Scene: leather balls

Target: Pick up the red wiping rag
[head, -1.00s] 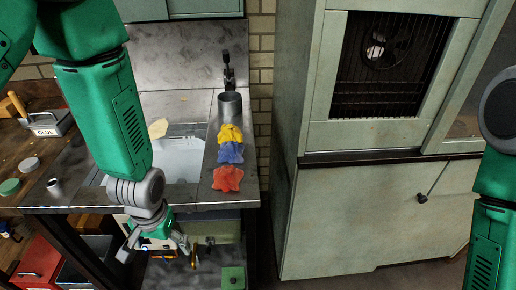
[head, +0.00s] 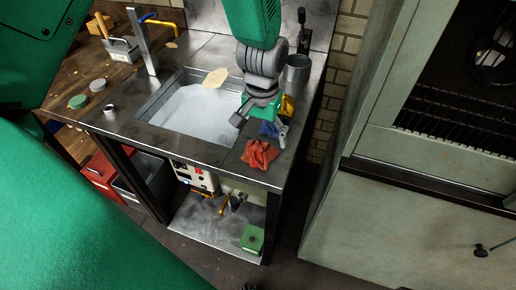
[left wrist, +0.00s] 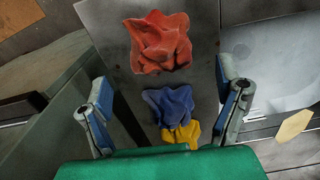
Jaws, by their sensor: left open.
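The red rag (head: 260,154) lies crumpled on the metal counter near its front right corner, right of the sink. It also shows at the top of the left wrist view (left wrist: 160,42). My left gripper (head: 262,132) is above the counter, just behind the red rag in the head view, and partly covers the blue rag (head: 270,129). In the left wrist view my left gripper (left wrist: 165,110) has its two fingers wide apart, with nothing between them held. The red rag is beyond the fingertips, apart from them. My right gripper is not in view.
A yellow rag (head: 288,106) lies behind the blue one, before a metal cup (head: 298,68). The sink (head: 195,113) holds pale water, with a tan sheet (head: 216,77) at its rim. A tall pale green cabinet (head: 400,215) stands at the right, past a narrow gap.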

